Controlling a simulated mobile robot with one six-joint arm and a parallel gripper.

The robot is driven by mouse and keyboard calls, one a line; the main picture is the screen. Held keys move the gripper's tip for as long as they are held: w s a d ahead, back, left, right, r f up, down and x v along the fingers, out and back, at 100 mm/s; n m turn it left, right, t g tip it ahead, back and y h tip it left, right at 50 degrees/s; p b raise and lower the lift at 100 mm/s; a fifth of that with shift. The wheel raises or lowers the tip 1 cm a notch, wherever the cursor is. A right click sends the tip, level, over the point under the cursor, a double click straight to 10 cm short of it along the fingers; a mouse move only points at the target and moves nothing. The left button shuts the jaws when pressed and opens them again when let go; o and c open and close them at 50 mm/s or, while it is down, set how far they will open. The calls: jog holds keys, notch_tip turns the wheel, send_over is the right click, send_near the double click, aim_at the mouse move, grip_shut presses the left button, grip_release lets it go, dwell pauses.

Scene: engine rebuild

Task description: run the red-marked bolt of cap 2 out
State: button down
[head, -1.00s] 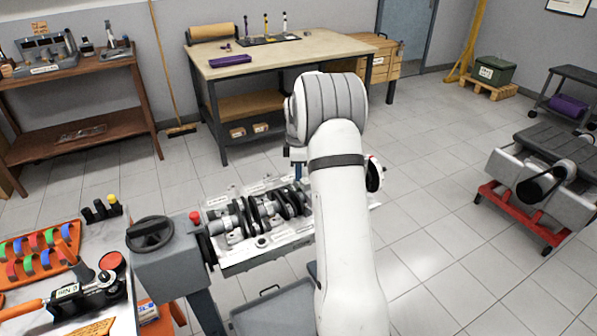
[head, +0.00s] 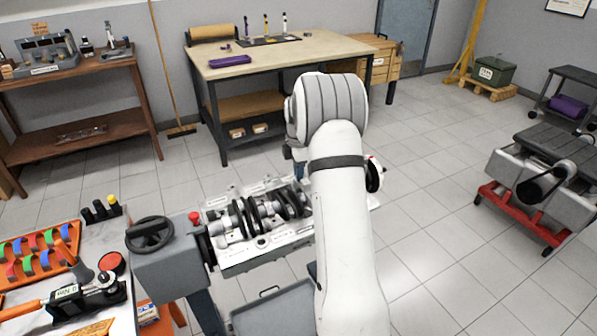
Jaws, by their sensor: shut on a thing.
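The engine block (head: 262,250) lies on a stand, with a dark and silver crankshaft (head: 245,217) along its open top. My arm comes in from the front and its wrist covers the right end of the block. Only a small part of my gripper (head: 297,160) shows, at the left edge of the wrist above the crankshaft's far right end. It is shut on a thin blue thing (head: 299,171), mostly hidden behind the arm. Cap 2 and its red-marked bolt cannot be made out.
A grey stand head with a black handwheel (head: 151,233) and red knob is left of the block. A cart with an orange tray (head: 62,284) is at the lower left. A grey tray (head: 272,308) lies below. A workbench (head: 285,57) stands behind.

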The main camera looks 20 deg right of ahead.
jog(key=c, duration=1.7)
grip_release()
jog(key=shift+s+f, duration=0.15)
jog(key=shift+f, duration=0.15)
jog(key=shift+o, duration=0.3)
jog(key=shift+r, duration=0.1)
notch_tip(320, 180, up, 8)
jog(key=shift+f, duration=0.1)
